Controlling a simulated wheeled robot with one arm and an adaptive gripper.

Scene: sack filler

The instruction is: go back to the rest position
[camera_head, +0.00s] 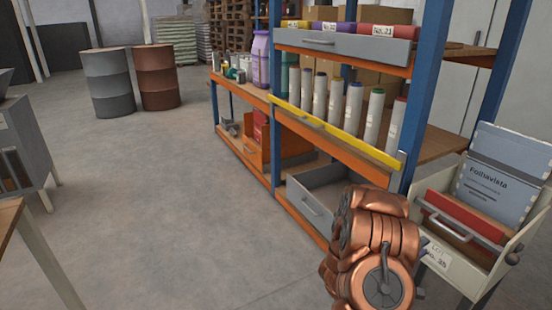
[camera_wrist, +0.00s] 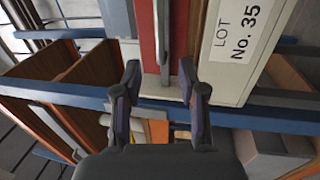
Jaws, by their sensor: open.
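My gripper (camera_wrist: 160,78) is in the wrist view with its two dark fingers spread apart. I see nothing gripped between them. Beyond the fingertips are a red surface (camera_wrist: 148,25) and a grey bar handle (camera_wrist: 161,35). A pale bin front with a "LOT No. 35" label (camera_wrist: 236,40) lies to their right. I cannot tell how far the fingertips are from the handle. In the head view my copper arm is at the lower middle, in front of the shelf and beside the bin; my gripper is hidden there.
The blue-and-orange shelf (camera_head: 420,75) holds several white tubes (camera_head: 353,108), a grey upper drawer (camera_head: 345,46) and an open lower drawer (camera_head: 313,201). The cream bin (camera_head: 465,268) is at right. Two drums (camera_head: 108,82) stand far back. A table edge (camera_head: 10,222) is at left. The middle floor is clear.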

